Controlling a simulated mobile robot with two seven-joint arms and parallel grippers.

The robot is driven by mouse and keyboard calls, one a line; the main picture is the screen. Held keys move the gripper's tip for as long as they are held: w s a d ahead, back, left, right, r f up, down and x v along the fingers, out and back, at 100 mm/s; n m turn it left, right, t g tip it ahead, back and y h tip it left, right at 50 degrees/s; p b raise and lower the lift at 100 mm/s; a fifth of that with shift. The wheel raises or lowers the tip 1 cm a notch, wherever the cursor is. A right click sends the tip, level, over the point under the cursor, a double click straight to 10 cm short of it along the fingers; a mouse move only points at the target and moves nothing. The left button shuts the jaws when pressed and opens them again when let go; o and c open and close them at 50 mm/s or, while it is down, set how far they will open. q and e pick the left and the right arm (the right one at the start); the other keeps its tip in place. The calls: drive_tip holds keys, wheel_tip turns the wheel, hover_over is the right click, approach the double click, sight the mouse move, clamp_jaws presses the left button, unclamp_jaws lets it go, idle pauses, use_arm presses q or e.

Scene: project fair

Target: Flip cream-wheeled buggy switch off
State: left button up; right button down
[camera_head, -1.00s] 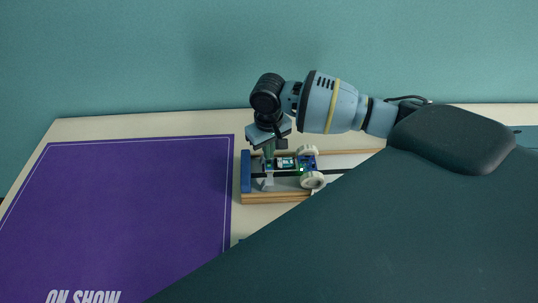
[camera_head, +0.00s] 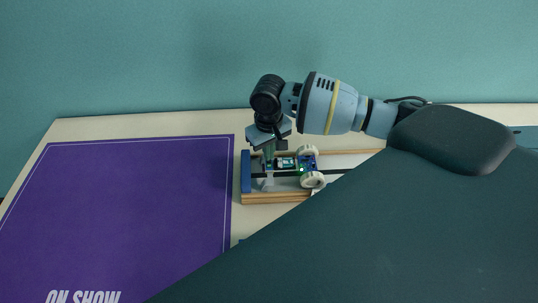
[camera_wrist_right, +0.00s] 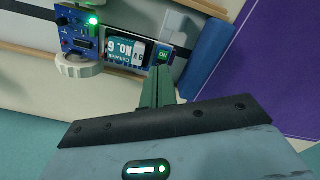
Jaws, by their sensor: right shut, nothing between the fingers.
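The cream-wheeled buggy (camera_head: 287,163) sits in a wood-edged track, with cream wheels (camera_head: 313,180) at its right end. In the right wrist view its blue circuit board (camera_wrist_right: 78,32) has a lit green light, and its label panel (camera_wrist_right: 124,50) reads "No. 9" upside down. A small green patch marked "ON" (camera_wrist_right: 163,56) lies beside the panel. My right gripper (camera_wrist_right: 160,76) is shut and empty, with its fingertips right by this patch; I cannot tell whether they touch it. In the head view my right gripper (camera_head: 268,158) is over the buggy's left end. My left gripper is not in view.
A blue block (camera_head: 246,172) closes the track's left end. A purple mat (camera_head: 130,215) lettered "ON SHOW" covers the table to the left and is clear. A teal wall (camera_head: 150,60) stands behind.

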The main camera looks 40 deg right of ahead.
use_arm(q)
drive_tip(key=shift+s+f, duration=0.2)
use_arm(e)
drive_tip(key=shift+s+f, duration=0.1)
drive_tip(key=shift+f, duration=0.8)
idle(0.3)
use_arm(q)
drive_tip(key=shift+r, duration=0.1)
use_arm(e)
drive_tip(key=shift+r+p, duration=1.3)
drive_tip(key=shift+r, duration=1.2)
drive_tip(key=shift+r+p, duration=0.35)
drive_tip(key=shift+r, duration=0.75)
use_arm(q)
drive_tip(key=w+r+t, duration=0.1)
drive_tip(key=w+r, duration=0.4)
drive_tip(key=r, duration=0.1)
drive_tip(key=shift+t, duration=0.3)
use_arm(e)
drive_tip(key=shift+f, duration=0.15)
